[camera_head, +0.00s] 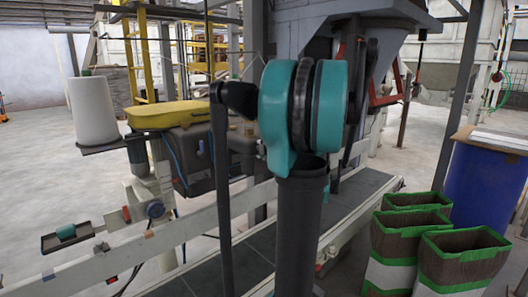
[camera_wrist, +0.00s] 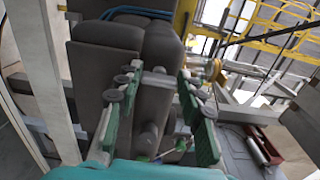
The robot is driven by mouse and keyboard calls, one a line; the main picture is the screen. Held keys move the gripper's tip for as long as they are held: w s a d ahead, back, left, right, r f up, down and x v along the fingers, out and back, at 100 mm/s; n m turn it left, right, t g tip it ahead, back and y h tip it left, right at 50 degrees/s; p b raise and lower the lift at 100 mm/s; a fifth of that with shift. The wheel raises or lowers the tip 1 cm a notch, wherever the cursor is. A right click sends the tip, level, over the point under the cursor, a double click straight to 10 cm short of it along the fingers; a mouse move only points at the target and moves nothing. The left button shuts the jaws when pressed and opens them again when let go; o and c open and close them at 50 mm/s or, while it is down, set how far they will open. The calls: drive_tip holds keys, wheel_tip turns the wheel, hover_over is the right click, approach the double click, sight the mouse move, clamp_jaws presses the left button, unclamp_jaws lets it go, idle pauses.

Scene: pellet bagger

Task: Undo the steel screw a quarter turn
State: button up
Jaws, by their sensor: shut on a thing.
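My gripper (camera_wrist: 157,83) shows in the wrist view with its two green-padded fingers on either side of a short light-grey metal piece (camera_wrist: 158,79). The fingertips close on this piece, which looks like the steel screw; its head and slot cannot be made out. It sits against a dark grey machine body (camera_wrist: 105,38). In the head view that body (camera_head: 196,155) stands under a yellow cover (camera_head: 165,114). There my teal and black arm crosses the middle of the picture and hides the screw and my gripper.
A white spool (camera_head: 93,112) stands left of the machine. A small tray (camera_head: 84,241) with a teal item (camera_head: 65,231) juts out lower left. A rail (camera_head: 125,248) and dark conveyor belt (camera_head: 205,275) run below. Several green-rimmed bags (camera_head: 460,245) and a blue drum (camera_head: 485,190) stand right.

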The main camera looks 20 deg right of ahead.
drive_tip(key=shift+n, duration=0.3)
drive_tip(key=o, duration=1.2)
drive_tip(key=shift+c, duration=0.2)
drive_tip(key=v, duration=1.2)
